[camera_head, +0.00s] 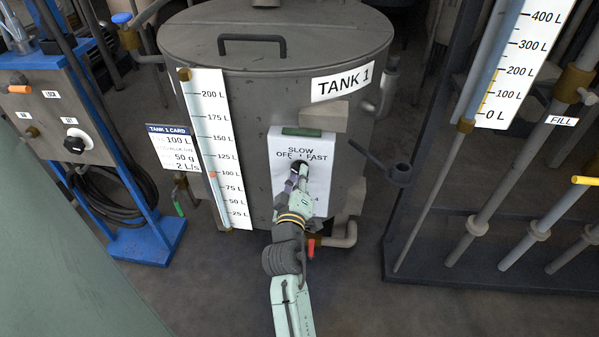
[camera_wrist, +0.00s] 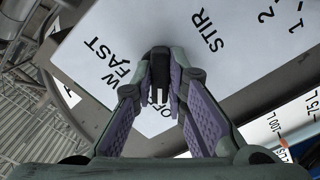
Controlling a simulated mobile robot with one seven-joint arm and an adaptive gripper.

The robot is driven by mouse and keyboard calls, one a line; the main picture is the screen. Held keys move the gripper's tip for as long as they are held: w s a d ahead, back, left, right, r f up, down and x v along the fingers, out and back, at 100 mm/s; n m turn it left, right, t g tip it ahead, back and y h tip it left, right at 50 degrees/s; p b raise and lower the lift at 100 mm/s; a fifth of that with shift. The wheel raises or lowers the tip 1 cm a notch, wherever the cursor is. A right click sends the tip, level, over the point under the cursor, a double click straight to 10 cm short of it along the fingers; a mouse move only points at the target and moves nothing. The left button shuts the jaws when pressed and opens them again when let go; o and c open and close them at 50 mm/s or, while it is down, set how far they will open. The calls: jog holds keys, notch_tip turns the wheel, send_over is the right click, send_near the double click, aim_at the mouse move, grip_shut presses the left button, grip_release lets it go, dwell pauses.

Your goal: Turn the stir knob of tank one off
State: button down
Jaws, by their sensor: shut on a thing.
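Tank one (camera_head: 260,100) is a large grey lidded drum with a "TANK 1" plate. On its front is a white panel (camera_head: 318,185) lettered "SLOW", "OFF" and "FAST". The black stir knob (camera_wrist: 160,66) sits on this panel, under the "STIR" lettering in the wrist view. My gripper (camera_head: 299,172) reaches the panel, its fingers shut on the knob from both sides. In the wrist view a white mark on the knob lies toward the partly hidden "OFF" lettering. In the head view my fingers hide most of the knob.
A level scale (camera_head: 207,150) and a tank card (camera_head: 173,148) are left of the panel. A blue-framed stand (camera_head: 160,240) with a control box is farther left. Pipes and a dark frame (camera_head: 490,280) stand at the right. A dark handle (camera_head: 400,172) juts out right of the panel.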

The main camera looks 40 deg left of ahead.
jog(key=c, duration=1.6)
grip_release()
notch_tip(320, 180, up, 10)
jog(key=shift+r, duration=0.1)
